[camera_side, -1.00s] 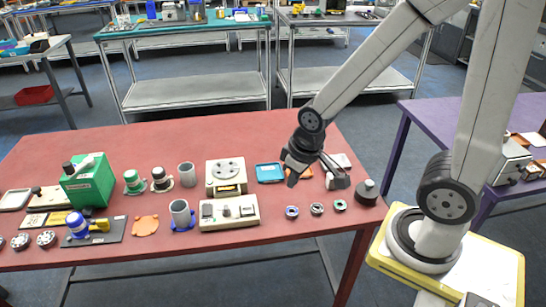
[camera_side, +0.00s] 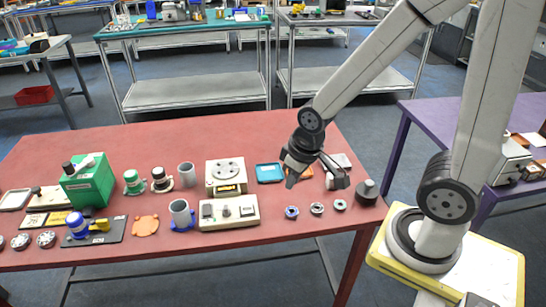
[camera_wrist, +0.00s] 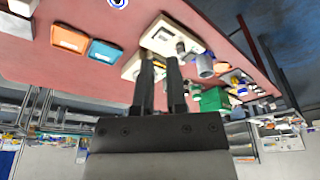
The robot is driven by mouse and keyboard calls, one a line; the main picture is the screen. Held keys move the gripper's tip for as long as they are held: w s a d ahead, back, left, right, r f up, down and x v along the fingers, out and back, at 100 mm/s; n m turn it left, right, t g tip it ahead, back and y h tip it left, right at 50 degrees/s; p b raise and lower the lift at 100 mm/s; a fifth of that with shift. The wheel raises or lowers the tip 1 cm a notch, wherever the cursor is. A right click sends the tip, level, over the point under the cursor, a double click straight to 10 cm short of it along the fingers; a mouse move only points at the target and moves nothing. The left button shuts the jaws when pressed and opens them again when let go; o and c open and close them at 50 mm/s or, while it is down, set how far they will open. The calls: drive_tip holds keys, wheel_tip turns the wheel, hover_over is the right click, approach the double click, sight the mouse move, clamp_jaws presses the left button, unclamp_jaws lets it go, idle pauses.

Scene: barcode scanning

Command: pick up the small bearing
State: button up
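Three small ring-shaped bearings lie in a row near the front edge of the red table in the side view: a blue-rimmed one (camera_side: 291,212), a darker one (camera_side: 317,208) and a greenish one (camera_side: 340,204). I cannot tell which is the small one. A blue-rimmed ring (camera_wrist: 118,3) shows at the top edge of the wrist view. My gripper (camera_side: 292,180) hangs above the table, behind and above the row, apart from the bearings. In the wrist view its two dark fingers (camera_wrist: 160,65) stand apart with nothing between them.
A blue tray (camera_side: 269,173) and an orange tray (camera_wrist: 70,38) lie near my gripper. A beige device (camera_side: 229,213) stands left of the bearings, and a dark round knob-like object (camera_side: 367,189) at right. The table's front edge is close to the bearings.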

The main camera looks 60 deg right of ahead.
drive_tip(key=o, duration=1)
drive_tip(key=m+g, duration=0.2)
drive_tip(key=m, duration=2.2)
hover_over(341, 204)
drive_tip(key=f, duration=1.2)
drive_tip(key=shift+w+a+f, duration=0.1)
drive_tip(key=shift+w+a, duration=0.25)
drive_tip(key=shift+w, duration=0.05)
drive_tip(key=shift+s+d+f+m+g, duration=0.3)
drive_tip(key=shift+s+d+m, duration=0.05)
drive_tip(key=shift+m, duration=0.15)
drive_tip(key=shift+f, duration=0.1)
drive_tip(key=shift+f, duration=1.2)
